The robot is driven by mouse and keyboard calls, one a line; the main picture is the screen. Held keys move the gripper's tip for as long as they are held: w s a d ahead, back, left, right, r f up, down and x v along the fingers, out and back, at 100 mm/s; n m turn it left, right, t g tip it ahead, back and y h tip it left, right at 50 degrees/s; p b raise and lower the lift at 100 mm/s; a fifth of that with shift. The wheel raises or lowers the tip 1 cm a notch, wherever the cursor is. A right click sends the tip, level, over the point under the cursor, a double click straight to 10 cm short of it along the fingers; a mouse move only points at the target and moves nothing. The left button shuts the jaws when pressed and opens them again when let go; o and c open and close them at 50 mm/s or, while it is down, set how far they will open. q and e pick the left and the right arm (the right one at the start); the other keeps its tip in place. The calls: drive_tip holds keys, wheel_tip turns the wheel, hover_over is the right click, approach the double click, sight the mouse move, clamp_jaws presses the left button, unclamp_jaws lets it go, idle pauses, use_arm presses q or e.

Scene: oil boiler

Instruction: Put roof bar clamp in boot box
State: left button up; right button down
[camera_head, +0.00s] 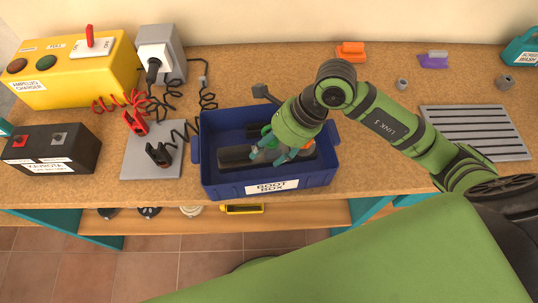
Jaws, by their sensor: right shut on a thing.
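The boot box (270,187) is a dark blue open box with a white label on its front wall, near the middle of the bench. My right gripper (274,156) reaches down into it from above and is shut on a dark grey piece, which looks like the roof bar clamp (236,157). This piece lies low inside the box, towards its front; whether it touches the floor cannot be told. The gripper and wrist hide part of it and part of the box's inside. Another dark shape shows behind it. My left gripper is not in view.
Left of the box are a grey plate (136,172) with a black clamp, a dark battery (52,150), a yellow charger (76,78) and loose cables. A slotted grey tray (474,133) lies right, partly behind my arm.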

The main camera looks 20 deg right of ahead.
sight(270, 160)
wheel_tip(270, 160, down, 4)
drive_tip(key=shift+f+p, duration=0.2)
drive_tip(key=shift+p, duration=0.25)
drive_tip(key=shift+f, duration=0.3)
drive_tip(key=shift+f, duration=0.1)
drive_tip(key=shift+c, duration=2.4)
unclamp_jaws()
drive_tip(key=b+v, duration=0.2)
drive_tip(key=v, duration=0.9)
drive_tip(key=shift+s+d+r, duration=0.1)
drive_tip(key=shift+d+r, duration=0.15)
drive_tip(key=shift+r, duration=0.25)
